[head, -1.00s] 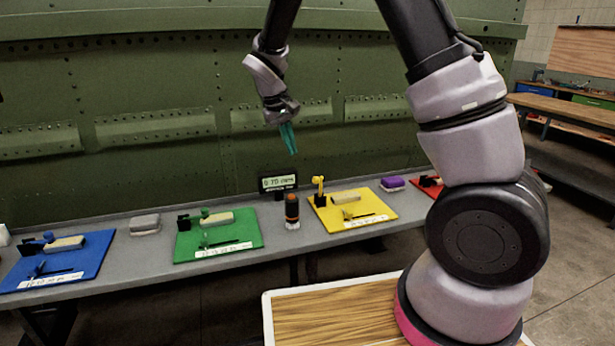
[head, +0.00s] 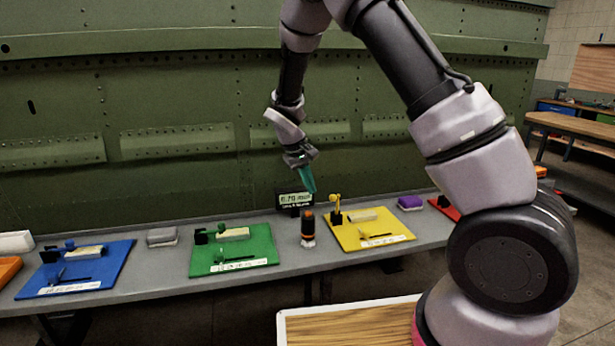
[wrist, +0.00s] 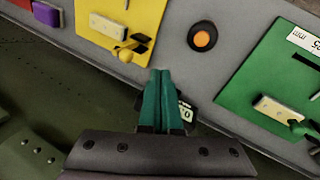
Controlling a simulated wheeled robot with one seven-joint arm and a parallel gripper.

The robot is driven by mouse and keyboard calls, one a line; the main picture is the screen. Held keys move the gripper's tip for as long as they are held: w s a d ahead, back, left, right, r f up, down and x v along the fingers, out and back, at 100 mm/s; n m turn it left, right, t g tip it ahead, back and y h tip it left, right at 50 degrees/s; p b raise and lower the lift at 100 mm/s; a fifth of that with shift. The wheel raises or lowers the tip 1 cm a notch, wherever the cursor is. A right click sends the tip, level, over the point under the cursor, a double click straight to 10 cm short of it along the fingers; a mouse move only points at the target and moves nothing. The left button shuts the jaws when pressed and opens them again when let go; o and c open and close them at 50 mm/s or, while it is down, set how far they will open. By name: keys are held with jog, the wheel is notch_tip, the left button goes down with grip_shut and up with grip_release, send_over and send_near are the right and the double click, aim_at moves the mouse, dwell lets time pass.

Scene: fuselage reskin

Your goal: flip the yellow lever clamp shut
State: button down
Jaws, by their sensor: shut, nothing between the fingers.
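The yellow lever clamp stands at the back left corner of the yellow board (head: 372,238). Its yellow lever (head: 336,201) sticks upright above a dark base (head: 336,217) in the head view. In the wrist view the yellow lever (wrist: 128,47) shows at the board's edge, just above and left of the fingertips. My gripper (head: 313,188) has teal fingers and is shut and empty. It hangs above the bench, left of the lever and apart from it. It also shows in the wrist view (wrist: 161,72), fingers pressed together.
The green board (head: 235,250) and blue board (head: 78,268) lie further left. A purple block (head: 410,202) sits to the right. The green panel wall (head: 180,100) rises behind.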

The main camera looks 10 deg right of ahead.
jog(key=w+d+f, duration=0.2)
jog(key=d+f, duration=0.2)
jog(key=d, duration=0.1)
jog(key=shift+w, duration=0.15)
dwell(0.4)
